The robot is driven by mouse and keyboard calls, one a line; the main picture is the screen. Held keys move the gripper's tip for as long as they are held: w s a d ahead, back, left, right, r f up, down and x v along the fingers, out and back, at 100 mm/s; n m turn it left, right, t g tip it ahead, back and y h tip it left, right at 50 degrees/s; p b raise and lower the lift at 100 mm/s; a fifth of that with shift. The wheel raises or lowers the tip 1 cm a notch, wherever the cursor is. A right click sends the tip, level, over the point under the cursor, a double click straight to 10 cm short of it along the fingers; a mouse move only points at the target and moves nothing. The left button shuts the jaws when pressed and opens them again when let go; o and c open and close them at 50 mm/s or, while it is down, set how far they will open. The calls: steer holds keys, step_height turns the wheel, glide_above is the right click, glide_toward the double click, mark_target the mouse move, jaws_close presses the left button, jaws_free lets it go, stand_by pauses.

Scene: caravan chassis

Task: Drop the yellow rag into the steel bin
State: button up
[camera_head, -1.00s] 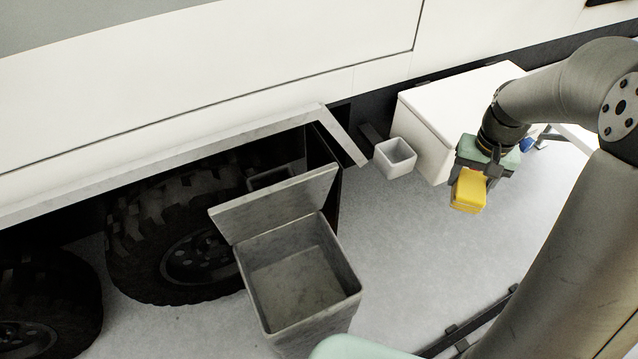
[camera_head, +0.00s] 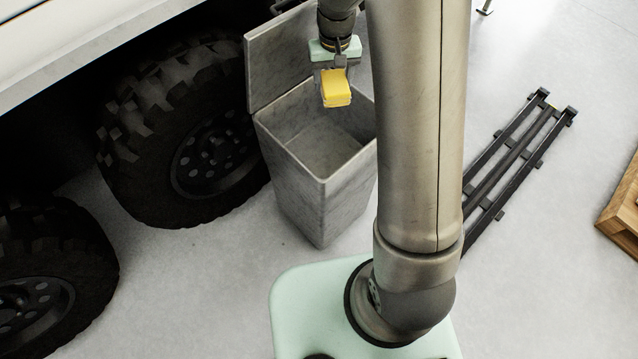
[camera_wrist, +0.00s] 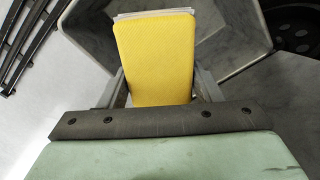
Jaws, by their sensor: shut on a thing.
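The yellow rag (camera_head: 336,88) is a folded block held in my gripper (camera_head: 334,74), which is shut on it. In the wrist view the rag (camera_wrist: 155,55) sits between the two fingers of my gripper (camera_wrist: 160,88). The steel bin (camera_head: 318,190) stands on the floor with its lid (camera_head: 279,60) raised and its top open. In the head view the rag appears over the bin's opening; its exact height above the rim is hard to tell. In the wrist view the bin's wall (camera_wrist: 234,40) shows behind the rag.
Large black tyres (camera_head: 185,135) stand left of the bin, under the white vehicle body (camera_head: 90,50). A black rail frame (camera_head: 515,165) lies on the floor at the right. A wooden pallet or crate (camera_head: 622,215) shows at the right edge. Floor between them is clear.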

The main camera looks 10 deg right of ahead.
step_height(320, 180, down, 11)
steer(key=w+b, duration=0.1)
steer(key=b, duration=0.5)
steer(key=shift+w+f, duration=0.2)
steer(key=shift+a, duration=0.1)
steer(key=o, duration=1)
step_height(320, 180, up, 12)
steer(key=shift+r+p, duration=0.1)
steer(key=shift+p, duration=0.65)
